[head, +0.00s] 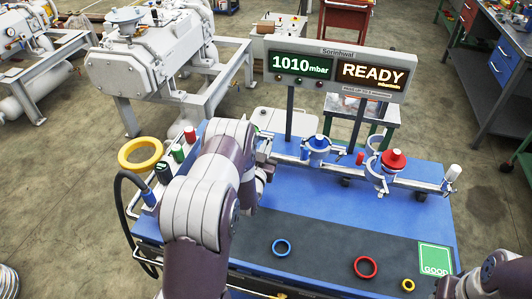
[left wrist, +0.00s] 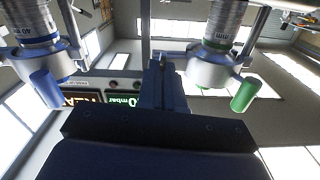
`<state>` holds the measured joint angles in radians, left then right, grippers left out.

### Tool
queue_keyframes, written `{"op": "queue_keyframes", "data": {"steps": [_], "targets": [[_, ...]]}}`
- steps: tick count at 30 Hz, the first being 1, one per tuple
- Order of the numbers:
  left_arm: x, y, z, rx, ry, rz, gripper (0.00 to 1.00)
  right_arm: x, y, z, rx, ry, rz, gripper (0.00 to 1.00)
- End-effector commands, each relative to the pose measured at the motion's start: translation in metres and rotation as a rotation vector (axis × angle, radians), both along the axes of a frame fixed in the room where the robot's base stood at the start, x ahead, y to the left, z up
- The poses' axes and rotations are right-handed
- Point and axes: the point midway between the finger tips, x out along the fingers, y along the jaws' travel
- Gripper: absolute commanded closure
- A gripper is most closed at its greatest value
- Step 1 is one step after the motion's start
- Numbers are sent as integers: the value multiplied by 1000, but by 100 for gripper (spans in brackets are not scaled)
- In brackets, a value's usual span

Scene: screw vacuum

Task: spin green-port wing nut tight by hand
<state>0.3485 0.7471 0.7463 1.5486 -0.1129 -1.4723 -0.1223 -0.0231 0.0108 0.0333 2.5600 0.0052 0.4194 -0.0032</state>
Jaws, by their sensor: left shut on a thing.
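My left arm reaches across the blue bench in the head view, and its gripper is mostly hidden behind my own forearm. In the left wrist view, my left gripper (left wrist: 163,72) is shut beside the left side of the green-marked port (left wrist: 212,65). It holds a small part there, which I take to be the green-port wing nut; the jaws cover it. A green handle (left wrist: 245,94) hangs at that port's right side. The blue-marked port (left wrist: 38,45) with its blue handle (left wrist: 46,89) stands further left.
The display board (head: 338,70) reads 1010 mbar and READY. The blue port (head: 317,148) and red port (head: 392,160) stand along the rail. A larger yellow ring (head: 140,167) is at left.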

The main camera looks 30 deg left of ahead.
Motion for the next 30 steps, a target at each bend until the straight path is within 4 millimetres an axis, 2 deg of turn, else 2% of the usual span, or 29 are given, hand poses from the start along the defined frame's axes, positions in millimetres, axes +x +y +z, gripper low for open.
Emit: {"op": "queue_keyframes", "data": {"steps": [3, 15, 30], "targets": [[0, 0, -2, 92, 21, 0, 100, 0, 0, -10, 0, 0, 0, 57], [0, 0, -1, 318, 76, 0, 100, 0, 0, -23, 0, 0, 0, 57], [0, 0, 0, 381, 92, 0, 100, 0, 0, -26, 0, 0, 0, 57]]}}
